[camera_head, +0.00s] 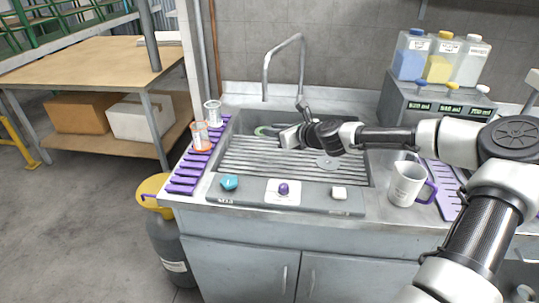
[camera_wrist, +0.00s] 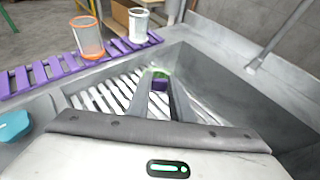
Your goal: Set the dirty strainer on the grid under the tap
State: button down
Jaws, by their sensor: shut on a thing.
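The strainer in my grasp shows a green rim (camera_head: 265,130) in the head view, beyond my gripper (camera_head: 283,134). In the wrist view the green rim (camera_wrist: 158,71) lies past the fingertips, with a purple part (camera_wrist: 160,84) between them. My gripper (camera_wrist: 160,83) is shut on it. The rest of the strainer is hidden, and dirt on it cannot be made out. The slatted metal grid (camera_head: 255,165) lies in the sink below the gripper. The tap (camera_head: 266,75) arches over the sink's back edge. I cannot tell whether the strainer touches the grid.
An orange-rimmed cup-like vessel (camera_head: 201,138) and a pale one (camera_head: 212,113) stand on the purple rack (camera_head: 185,180) at left. A mug (camera_head: 407,184) stands right of the sink. Dispenser bottles (camera_head: 440,60) stand behind. The grid's front is mostly clear.

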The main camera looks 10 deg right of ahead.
notch_tip(320, 180, down, 8)
jog(key=shift+r+b, duration=0.1)
jog(key=shift+b, duration=0.45)
jog(key=c, duration=1.6)
grip_release()
jog(key=shift+f, duration=0.2)
jog(key=shift+r, duration=0.15)
jog(key=shift+s+d+r, duration=0.15)
jog(key=p+v, duration=0.1)
jog(key=v, duration=1)
jog(key=shift+s+d, duration=0.15)
jog(key=shift+s, duration=0.1)
